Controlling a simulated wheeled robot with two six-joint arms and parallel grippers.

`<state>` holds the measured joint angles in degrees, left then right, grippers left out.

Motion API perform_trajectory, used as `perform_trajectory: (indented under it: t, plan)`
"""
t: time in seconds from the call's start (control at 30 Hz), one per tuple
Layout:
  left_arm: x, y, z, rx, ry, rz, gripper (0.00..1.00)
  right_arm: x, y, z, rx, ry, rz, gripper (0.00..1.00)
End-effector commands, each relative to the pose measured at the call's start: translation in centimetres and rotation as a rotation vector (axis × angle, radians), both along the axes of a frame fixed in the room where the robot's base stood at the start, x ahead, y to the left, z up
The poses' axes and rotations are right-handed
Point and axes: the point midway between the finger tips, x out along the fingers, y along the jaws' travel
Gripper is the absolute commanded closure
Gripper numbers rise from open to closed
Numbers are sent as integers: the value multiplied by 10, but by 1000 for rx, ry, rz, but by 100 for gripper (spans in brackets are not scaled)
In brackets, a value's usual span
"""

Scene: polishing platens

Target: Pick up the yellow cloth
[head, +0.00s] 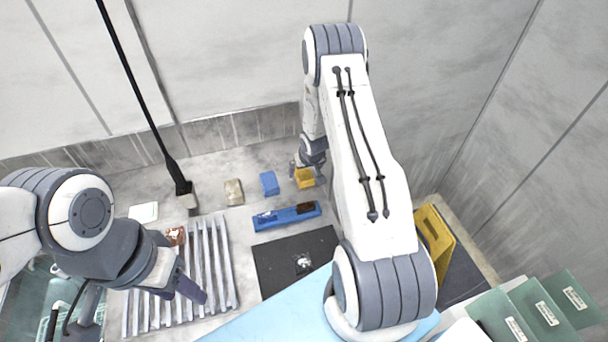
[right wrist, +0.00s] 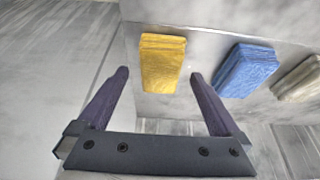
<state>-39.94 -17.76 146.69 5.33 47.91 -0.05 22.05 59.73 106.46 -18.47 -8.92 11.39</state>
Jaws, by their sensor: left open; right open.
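The yellow cloth (head: 305,178) is a small folded block on the grey surface near the back wall, at the right end of a row of cloths. In the right wrist view the yellow cloth (right wrist: 162,63) lies just beyond and between the fingertips of my right gripper (right wrist: 158,75), which is open and empty. In the head view my right gripper (head: 306,168) is at the cloth and partly hides it; contact cannot be told. My left gripper (head: 182,290) is open and empty over the ribbed rack at the lower left.
A blue cloth (head: 269,183) and a beige cloth (head: 233,192) lie left of the yellow one. A blue tray (head: 287,217), a black mat (head: 272,265) and a ribbed rack (head: 229,262) lie nearer. A yellow bin (head: 436,240) stands right. The wall is close behind the cloths.

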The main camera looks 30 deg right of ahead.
Motion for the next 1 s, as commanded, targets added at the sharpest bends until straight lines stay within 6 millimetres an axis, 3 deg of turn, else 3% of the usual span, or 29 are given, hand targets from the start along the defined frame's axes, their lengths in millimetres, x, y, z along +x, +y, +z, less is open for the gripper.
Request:
perform_trajectory:
  t: [0.2,0.43,0.47,0.6,0.7,1.0]
  plan:
    - [0,0,7,-1,-1,-1,50,8,-2,-17,-1,-2,1,0]
    - [0,0,7,-1,-1,-2,50,9,-1,-18,-1,-1,1,0]
    - [0,0,7,-1,-1,-2,50,9,-1,-18,-1,-1,1,8]
    - [0,0,6,-1,-1,-1,50,9,-1,-18,-1,-1,1,61]
    - [0,0,7,-1,-1,-1,50,9,-1,-18,-1,-2,1,95]
    - [0,0,6,0,0,-1,50,9,-1,-15,-1,-3,2,95]
